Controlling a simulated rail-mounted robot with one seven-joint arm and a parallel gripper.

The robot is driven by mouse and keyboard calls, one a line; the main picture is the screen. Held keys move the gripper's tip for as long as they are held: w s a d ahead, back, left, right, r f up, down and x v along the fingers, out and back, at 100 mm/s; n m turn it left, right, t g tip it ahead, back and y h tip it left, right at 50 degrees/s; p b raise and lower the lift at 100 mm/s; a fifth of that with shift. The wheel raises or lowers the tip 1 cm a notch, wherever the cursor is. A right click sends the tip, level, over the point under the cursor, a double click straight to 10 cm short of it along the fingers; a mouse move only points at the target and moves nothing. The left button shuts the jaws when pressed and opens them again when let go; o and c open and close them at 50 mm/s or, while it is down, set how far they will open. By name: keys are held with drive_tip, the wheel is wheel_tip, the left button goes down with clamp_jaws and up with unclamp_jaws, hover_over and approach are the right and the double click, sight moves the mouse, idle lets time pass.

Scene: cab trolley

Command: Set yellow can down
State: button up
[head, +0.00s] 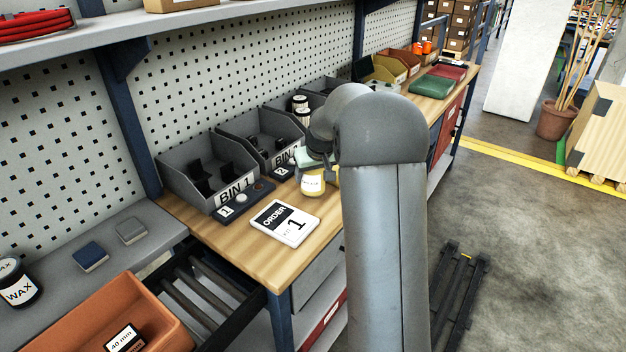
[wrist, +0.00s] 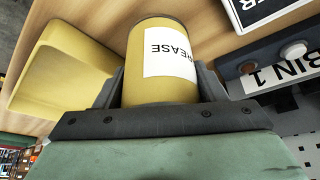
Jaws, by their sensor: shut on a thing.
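The yellow can (head: 313,187) with a white label is over the wooden bench top, just right of the order card. In the wrist view the yellow can (wrist: 150,85) shows upside down, its label reading "GREASE". My gripper (head: 312,172) is shut on it, with dark fingers on both sides of the can in the wrist view (wrist: 160,85). The can looks upright and close to the wood. I cannot tell whether its base touches the bench top (head: 262,257). My arm hides the bench behind the can.
The order card (head: 285,222) marked 1 lies to the left. The grey BIN 1 (head: 207,178) and its button panel stand behind. A yellow tray-like container (wrist: 65,75) is beside the can in the wrist view. The bench front near the card is bare.

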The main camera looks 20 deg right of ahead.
drive_tip(key=shift+f, duration=1.25)
drive_tip(key=shift+f, duration=0.2)
drive_tip(key=o, duration=1.3)
